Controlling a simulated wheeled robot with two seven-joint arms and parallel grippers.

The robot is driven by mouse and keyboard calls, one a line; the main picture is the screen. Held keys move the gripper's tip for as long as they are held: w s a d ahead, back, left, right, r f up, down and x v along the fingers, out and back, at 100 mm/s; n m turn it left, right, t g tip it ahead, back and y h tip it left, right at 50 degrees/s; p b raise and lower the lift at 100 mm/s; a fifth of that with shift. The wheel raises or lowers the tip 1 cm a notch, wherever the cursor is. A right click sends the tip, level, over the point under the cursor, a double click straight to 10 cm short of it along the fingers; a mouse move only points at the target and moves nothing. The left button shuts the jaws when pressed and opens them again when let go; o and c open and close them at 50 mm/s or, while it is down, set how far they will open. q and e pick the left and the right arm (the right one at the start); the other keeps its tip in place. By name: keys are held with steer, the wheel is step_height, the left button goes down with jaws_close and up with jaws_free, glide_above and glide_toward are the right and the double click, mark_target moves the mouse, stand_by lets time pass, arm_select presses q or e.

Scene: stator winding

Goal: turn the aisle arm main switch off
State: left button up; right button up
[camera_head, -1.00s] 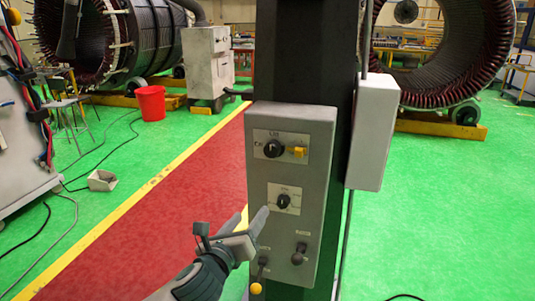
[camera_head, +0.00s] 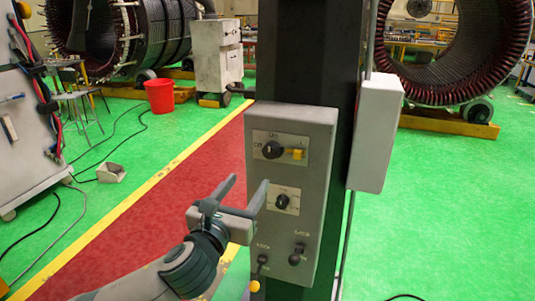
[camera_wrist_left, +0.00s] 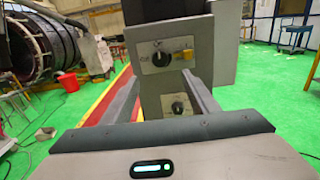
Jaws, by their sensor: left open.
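A grey control box (camera_head: 318,140) is fixed to the black column. Its upper plate carries a black rotary knob (camera_head: 272,150) with a yellow tab (camera_head: 297,154) beside it. A lower plate carries a smaller black knob (camera_head: 282,202). I cannot read which label marks the main switch. My left gripper (camera_head: 248,181) is open and empty, in front of the box's left edge, near the lower knob's height. In the left wrist view, the upper knob (camera_wrist_left: 161,59) shows above the fingertips and the lower knob (camera_wrist_left: 178,107) between the fingers. My right gripper is out of view.
A light grey box (camera_head: 375,133) juts from the column's right side. A red bucket (camera_head: 159,95) stands on the green floor behind.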

mark_target(269, 152)
arm_select(q)
steer(key=p+x, duration=0.4)
steer(key=x, duration=1.2)
steer(key=c, duration=1.1)
